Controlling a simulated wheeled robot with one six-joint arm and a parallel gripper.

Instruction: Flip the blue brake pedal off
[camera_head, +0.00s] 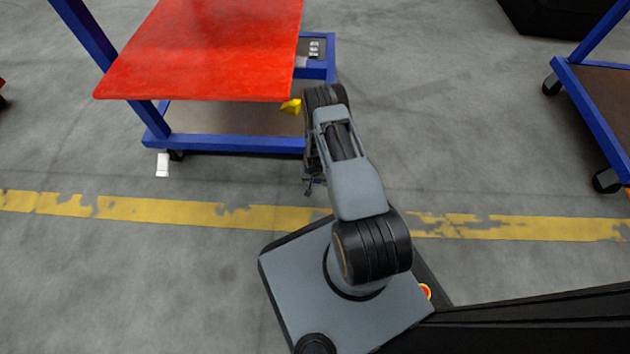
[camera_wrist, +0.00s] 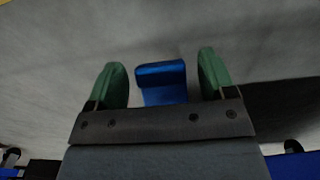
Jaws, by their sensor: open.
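The blue brake pedal (camera_wrist: 161,75) shows in the wrist view, between my gripper's two green fingers and a little nearer the left one. Its lower part is hidden behind the dark gripper body. My gripper (camera_wrist: 164,72) is open, with a gap on both sides of the pedal, and no contact shows. I cannot tell the exact depth between the fingertips and the pedal. In the head view the pedal is not visible, and my arm reaches forward beside the right side of the cart with the red top (camera_head: 205,50).
The cart has a blue frame (camera_head: 225,143) and a lower shelf. A yellow piece (camera_head: 291,106) shows by the red top's right corner. A white block (camera_head: 162,165) is by a caster. Another blue-framed cart (camera_head: 590,100) stands at the right. Grey floor between the carts is clear.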

